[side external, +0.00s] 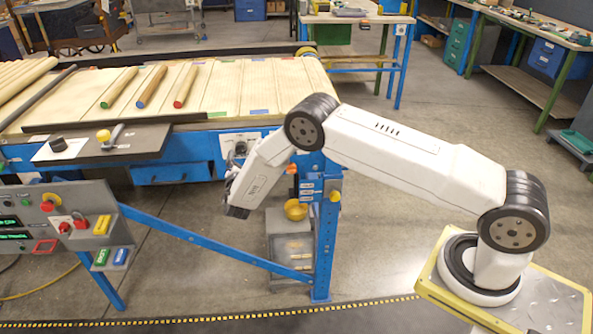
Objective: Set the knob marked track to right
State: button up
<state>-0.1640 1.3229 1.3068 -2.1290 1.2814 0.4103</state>
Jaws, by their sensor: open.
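No label reading "track" is legible in the side external view. A dark knob on a white plate (240,147) sits on the blue front of the conveyor, just behind my wrist. A black round knob (58,145) stands on a white plate on the dark shelf at left. I cannot tell which knob is the marked one, nor where either points. My gripper (236,210) hangs down in front of the conveyor's right end, below and apart from the knob on the blue front. It is open, and I see nothing between its fingers.
The conveyor (230,90) carries green, blue and red-ended wooden rods. A yellow knob and lever (107,136) stand on the dark shelf. A grey control panel (60,215) is at lower left. A blue post (328,240) with small labelled controls stands right of my gripper.

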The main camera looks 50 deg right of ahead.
jog(key=shift+v, duration=1.25)
jog(key=s+d+r+m+g+y, duration=0.25)
jog(key=s+m+g, duration=0.2)
jog(key=s, duration=0.25)
jog(key=s+d+r+m+g+y, duration=0.1)
jog(key=s+d+r+m+g, duration=0.15)
jog(key=s+g, duration=0.45)
jog(key=s+a+r+m+y, duration=0.2)
jog(key=s+m+y, duration=0.1)
jog(key=s, duration=0.3)
jog(key=s+a+r+m+t+y, duration=0.1)
jog(key=s+a+r+m+y, duration=0.1)
jog(key=s, duration=0.4)
jog(key=s+a+r+m+y, duration=0.2)
jog(key=s+a+m+y, duration=0.1)
jog(key=s+m+y, duration=0.1)
jog(key=shift+s+a+m, duration=0.2)
jog(key=shift+s+m, duration=0.5)
jog(key=shift+s, duration=0.65)
jog(key=shift+w+f, duration=0.1)
